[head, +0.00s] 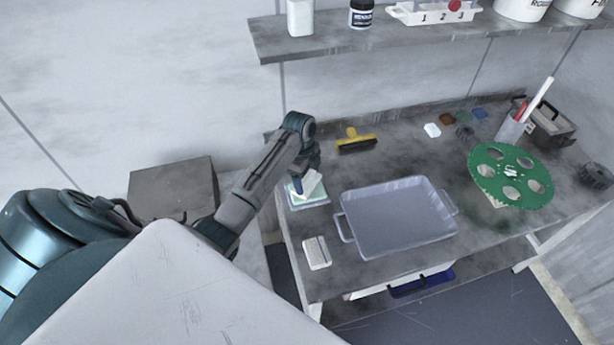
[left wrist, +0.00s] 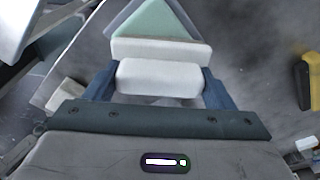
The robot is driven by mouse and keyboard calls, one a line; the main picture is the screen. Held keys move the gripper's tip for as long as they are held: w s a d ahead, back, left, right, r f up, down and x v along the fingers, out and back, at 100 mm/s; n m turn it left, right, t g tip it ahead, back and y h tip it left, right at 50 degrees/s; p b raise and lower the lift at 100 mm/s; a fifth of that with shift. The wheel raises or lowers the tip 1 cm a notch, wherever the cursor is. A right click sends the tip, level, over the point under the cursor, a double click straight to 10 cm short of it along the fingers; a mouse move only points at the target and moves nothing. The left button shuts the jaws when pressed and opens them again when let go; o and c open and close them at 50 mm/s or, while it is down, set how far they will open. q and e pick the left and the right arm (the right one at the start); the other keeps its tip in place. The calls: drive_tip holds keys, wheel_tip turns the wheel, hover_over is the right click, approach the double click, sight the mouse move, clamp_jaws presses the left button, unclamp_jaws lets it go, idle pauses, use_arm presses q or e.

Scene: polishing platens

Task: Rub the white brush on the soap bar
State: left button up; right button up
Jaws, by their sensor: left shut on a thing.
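My left gripper (head: 306,178) reaches down at the left end of the bench. In the left wrist view, its two blue fingers (left wrist: 160,88) are shut on the white brush (left wrist: 160,78), whose paler front part extends ahead of the fingers. The white brush also shows in the head view (head: 313,183), tilted. The pale green soap bar (left wrist: 158,20) lies just beyond and below the brush, in a shallow dish (head: 309,206). The brush overlaps the soap in both views; I cannot tell whether they touch. My right gripper is not in view.
A grey tray (head: 398,218) stands right of the dish. A white block (head: 317,252) lies near the front edge. A yellow-handled black brush (head: 356,143) lies behind. A green holed disc (head: 510,176) and a cup (head: 510,130) are farther right. A shelf (head: 400,36) hangs above.

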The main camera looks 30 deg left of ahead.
sight(309, 176)
use_arm(q)
drive_tip(key=shift+f, duration=0.1)
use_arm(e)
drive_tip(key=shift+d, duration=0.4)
use_arm(q)
drive_tip(key=shift+f, duration=0.35)
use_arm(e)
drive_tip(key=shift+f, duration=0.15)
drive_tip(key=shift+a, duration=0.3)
use_arm(q)
drive_tip(key=shift+f, duration=0.1)
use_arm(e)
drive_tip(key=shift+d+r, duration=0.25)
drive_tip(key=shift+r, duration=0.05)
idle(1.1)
use_arm(q)
drive_tip(key=shift+s, duration=0.1)
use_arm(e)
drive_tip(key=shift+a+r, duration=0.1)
use_arm(q)
wheel_tip(309, 176, up, 2)
drive_tip(key=shift+p, duration=1.2)
wheel_tip(309, 176, up, 5)
drive_tip(key=p, duration=0.5)
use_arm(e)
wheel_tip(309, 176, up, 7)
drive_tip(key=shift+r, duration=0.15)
